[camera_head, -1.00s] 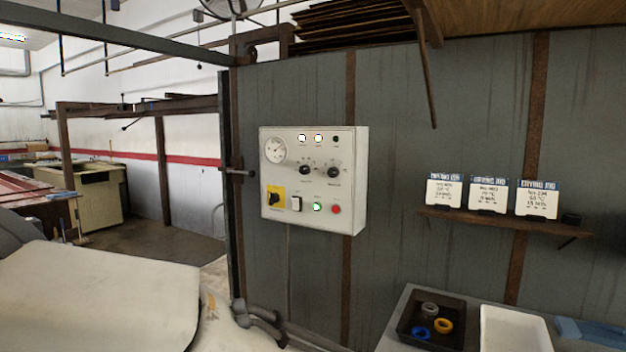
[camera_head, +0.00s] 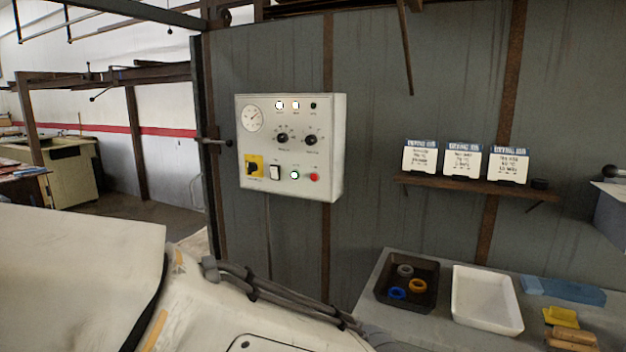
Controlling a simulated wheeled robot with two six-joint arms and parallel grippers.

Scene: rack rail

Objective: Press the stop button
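A white control box (camera_head: 325,150) hangs on the grey metal wall. Its bottom row holds a black rotary switch on a yellow plate (camera_head: 253,166), a white rocker switch (camera_head: 275,172), a lit green-white button (camera_head: 295,175) and a red button (camera_head: 314,177), which looks like the stop button. Above are a round gauge (camera_head: 252,118), two black knobs and small lamps, two of them lit white. The labels are too small to read. Neither of my grippers is in view, and nothing touches the box.
A grey table (camera_head: 370,304) at lower right holds a black tray (camera_head: 435,300) with coloured rings, a white tray (camera_head: 520,318), blue blocks (camera_head: 575,292) and yellow pieces (camera_head: 562,317). A narrow shelf (camera_head: 470,186) carries three cards. A handle (camera_head: 212,142) sticks out left of the box.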

